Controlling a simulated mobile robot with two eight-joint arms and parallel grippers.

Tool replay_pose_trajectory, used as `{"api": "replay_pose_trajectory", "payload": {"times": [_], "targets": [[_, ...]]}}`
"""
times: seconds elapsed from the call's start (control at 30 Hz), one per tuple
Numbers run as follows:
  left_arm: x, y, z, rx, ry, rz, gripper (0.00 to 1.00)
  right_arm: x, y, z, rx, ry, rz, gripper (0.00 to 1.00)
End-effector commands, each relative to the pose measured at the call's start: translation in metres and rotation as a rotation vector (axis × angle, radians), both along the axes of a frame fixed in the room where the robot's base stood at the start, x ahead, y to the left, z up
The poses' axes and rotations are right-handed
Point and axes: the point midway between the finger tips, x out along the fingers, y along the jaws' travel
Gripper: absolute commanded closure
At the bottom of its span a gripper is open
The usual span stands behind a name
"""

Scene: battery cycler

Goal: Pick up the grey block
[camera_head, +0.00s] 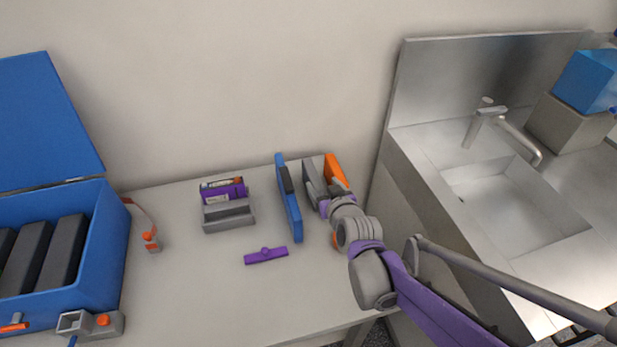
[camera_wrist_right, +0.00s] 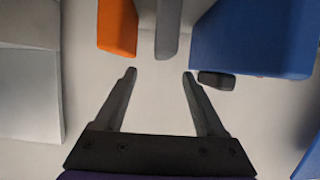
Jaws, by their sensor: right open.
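The grey block (camera_head: 312,176) is a narrow upright piece at the back right of the table, between an orange block (camera_head: 333,168) and a tall blue block (camera_head: 289,205). In the right wrist view the grey block (camera_wrist_right: 168,30) lies just beyond the fingertips, roughly in line with the gap between them. My right gripper (camera_wrist_right: 160,72) is open with nothing between its fingers. In the head view my right wrist hides part of the grey and orange blocks, and the fingers are hard to make out. My left gripper is not in view.
The orange block (camera_wrist_right: 117,28) and blue block (camera_wrist_right: 250,38) flank the grey one closely. A purple piece (camera_head: 266,256) and a grey holder (camera_head: 228,217) are farther left. A blue case (camera_head: 100,250) stands at far left, a steel sink (camera_head: 515,205) at right.

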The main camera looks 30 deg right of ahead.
Motion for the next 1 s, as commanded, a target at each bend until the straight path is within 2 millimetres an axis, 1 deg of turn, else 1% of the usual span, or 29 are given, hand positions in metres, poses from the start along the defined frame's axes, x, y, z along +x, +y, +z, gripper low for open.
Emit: {"api": "replay_pose_trajectory", "payload": {"times": [0.2, 0.3, 0.47, 0.77, 0.87, 1.0], "targets": [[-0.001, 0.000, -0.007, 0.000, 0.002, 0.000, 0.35, 0.029, -0.006, -0.014, 0.000, 0.001, 0.001, 0.28], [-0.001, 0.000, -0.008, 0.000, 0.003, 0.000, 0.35, 0.039, -0.008, -0.018, 0.000, 0.001, 0.001, 0.28], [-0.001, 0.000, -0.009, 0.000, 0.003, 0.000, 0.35, 0.046, -0.009, -0.021, 0.000, 0.001, 0.002, 0.28], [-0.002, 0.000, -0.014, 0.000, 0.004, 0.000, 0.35, 0.083, -0.014, -0.038, 0.001, 0.002, 0.001, 0.28], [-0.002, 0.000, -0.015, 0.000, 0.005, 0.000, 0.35, 0.089, -0.016, -0.040, 0.001, 0.002, 0.001, 0.28], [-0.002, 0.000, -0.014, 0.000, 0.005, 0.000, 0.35, 0.091, -0.016, -0.041, 0.001, 0.002, 0.001, 0.28]]}}
